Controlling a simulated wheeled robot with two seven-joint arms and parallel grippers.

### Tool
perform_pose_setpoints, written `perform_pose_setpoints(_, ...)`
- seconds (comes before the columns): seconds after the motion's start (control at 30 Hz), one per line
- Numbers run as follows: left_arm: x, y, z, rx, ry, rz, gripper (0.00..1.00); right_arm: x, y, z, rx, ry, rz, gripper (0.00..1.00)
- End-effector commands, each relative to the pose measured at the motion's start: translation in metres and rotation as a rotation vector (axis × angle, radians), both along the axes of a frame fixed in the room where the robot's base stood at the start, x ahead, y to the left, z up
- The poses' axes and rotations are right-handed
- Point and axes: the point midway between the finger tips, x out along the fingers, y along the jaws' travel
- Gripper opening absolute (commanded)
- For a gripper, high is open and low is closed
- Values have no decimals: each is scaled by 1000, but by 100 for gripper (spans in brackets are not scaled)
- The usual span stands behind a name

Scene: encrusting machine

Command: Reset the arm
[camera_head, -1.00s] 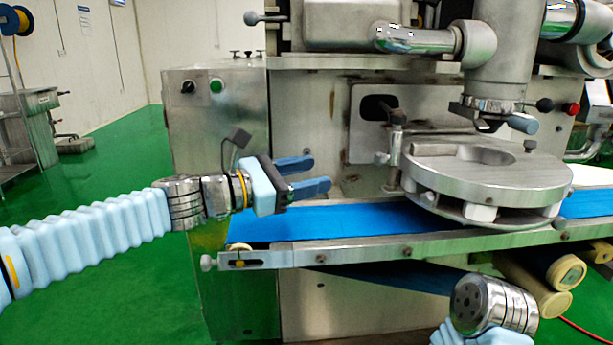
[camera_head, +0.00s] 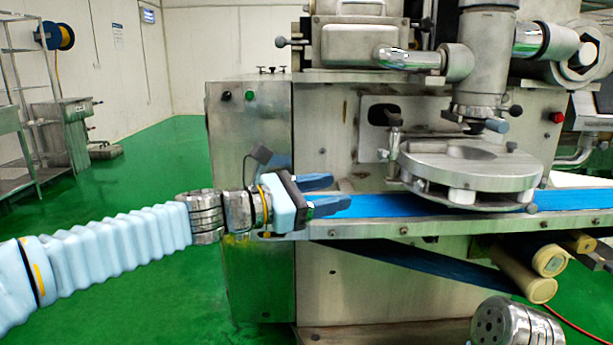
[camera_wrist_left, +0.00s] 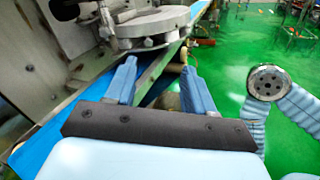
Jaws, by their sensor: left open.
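My left gripper (camera_head: 326,195) is open and empty, with its two blue fingers pointing right in the head view. It overlaps the left end of the blue conveyor belt (camera_head: 440,205) in the picture; contact cannot be told. In the left wrist view the fingers (camera_wrist_left: 158,85) are spread with nothing between them. The encrusting machine (camera_head: 330,130) stands behind. Its round metal disc (camera_head: 475,170) sits over the belt, to the right of the gripper. At the lower right is the metal end of my right arm (camera_head: 515,325); no right gripper fingers show.
A green knob (camera_head: 249,96) is on the machine's left cabinet (camera_head: 240,150). Cream rollers (camera_head: 540,275) hang under the belt at right. A metal rack (camera_head: 30,120) stands at far left.

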Motion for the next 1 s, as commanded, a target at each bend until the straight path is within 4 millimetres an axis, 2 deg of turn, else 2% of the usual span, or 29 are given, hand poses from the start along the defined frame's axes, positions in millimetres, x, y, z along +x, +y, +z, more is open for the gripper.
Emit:
perform_pose_setpoints(0.03, 4, 1, -10, 19, 3, 6, 54, 0, 0, 0, 0, 0, 0, 43)
perform_pose_setpoints(0.27, 14, 4, -45, 97, 0, 26, 54, 0, 0, 0, 0, -1, 0, 43)
perform_pose_setpoints(0.47, 26, 10, -95, 208, -6, 45, 54, 0, 0, 0, 0, 0, 0, 43)
perform_pose_setpoints(0.5, 28, 12, -113, 246, -6, 48, 54, 0, 0, 0, 0, 0, 0, 43)
perform_pose_setpoints(0.57, 32, 15, -135, 297, -12, 52, 54, 0, 0, 0, 0, 0, 0, 43)
perform_pose_setpoints(0.67, 35, 22, -181, 401, -22, 49, 54, 0, 0, 0, 0, 0, 0, 43)
perform_pose_setpoints(0.77, 35, 32, -239, 535, -37, 33, 54, 0, 0, 0, 0, 0, 0, 43)
perform_pose_setpoints(0.87, 24, 48, -317, 718, -73, -21, 54, 0, 0, 0, 0, 0, 0, 43)
perform_pose_setpoints(0.9, 16, 56, -351, 800, -95, -57, 54, 0, 0, 0, 0, 0, 0, 43)
perform_pose_setpoints(0.97, -1, 68, -400, 920, -135, -124, 54, 0, 0, 0, 0, 0, 0, 43)
perform_pose_setpoints(1.0, -14, 77, -432, 997, -168, -179, 54, 0, 0, 0, 0, 0, 0, 43)
